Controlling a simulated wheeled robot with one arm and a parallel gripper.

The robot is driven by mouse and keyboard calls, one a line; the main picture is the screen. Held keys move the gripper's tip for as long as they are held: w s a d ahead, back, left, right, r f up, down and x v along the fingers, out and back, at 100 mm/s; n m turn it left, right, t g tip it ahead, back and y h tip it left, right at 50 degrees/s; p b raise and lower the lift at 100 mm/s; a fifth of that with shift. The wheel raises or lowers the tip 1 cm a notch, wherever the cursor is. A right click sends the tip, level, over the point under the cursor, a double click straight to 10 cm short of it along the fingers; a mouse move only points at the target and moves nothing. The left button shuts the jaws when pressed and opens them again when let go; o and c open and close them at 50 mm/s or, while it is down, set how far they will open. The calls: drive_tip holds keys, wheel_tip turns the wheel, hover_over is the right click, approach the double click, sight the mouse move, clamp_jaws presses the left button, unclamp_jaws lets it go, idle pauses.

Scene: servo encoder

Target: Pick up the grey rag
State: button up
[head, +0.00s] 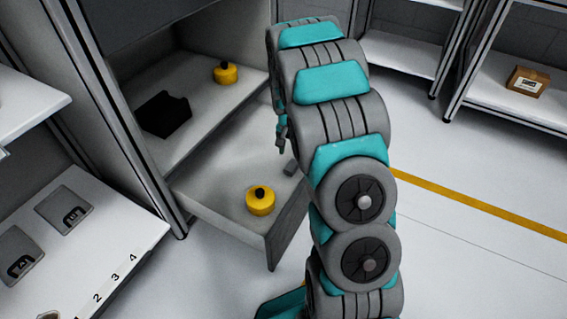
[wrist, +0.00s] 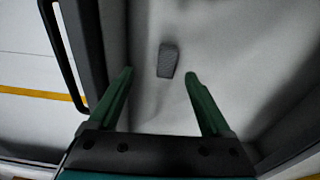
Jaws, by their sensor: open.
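The grey rag (wrist: 168,60) is a small, flat, textured grey piece lying on the pale drawer floor in the wrist view. In the head view it (head: 291,168) shows as a small grey piece in the open drawer, near its right side. My gripper (wrist: 159,74) is open and empty, its two green fingers spread apart. In the wrist view the rag shows between and just beyond the fingertips; I cannot tell the height gap. In the head view my gripper (head: 282,130) shows only partly beside my arm, above the drawer.
The open drawer (head: 225,217) holds a yellow container (head: 260,201) with a black knob. The drawer's side wall and handle (wrist: 66,60) show at left in the wrist view.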

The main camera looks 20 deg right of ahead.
sight(292, 165)
drive_tip(key=shift+w+d+f+m, duration=0.15)
drive_tip(key=shift+w+f, duration=0.3)
drive_tip(key=shift+w, duration=0.05)
drive_tip(key=shift+w+d+f+m, duration=0.15)
drive_tip(key=shift+w+f, duration=0.3)
drive_tip(key=shift+w, duration=0.05)
drive_tip(key=shift+w+f, duration=0.2)
drive_tip(key=shift+f, duration=0.15)
drive_tip(key=f, duration=0.5)
drive_tip(key=f+b, duration=0.1)
drive_tip(key=f, duration=0.1)
drive_tip(key=shift+w+d+f, duration=0.2)
drive_tip(key=shift+w+d, duration=0.05)
drive_tip(key=shift+d, duration=0.1)
clamp_jaws()
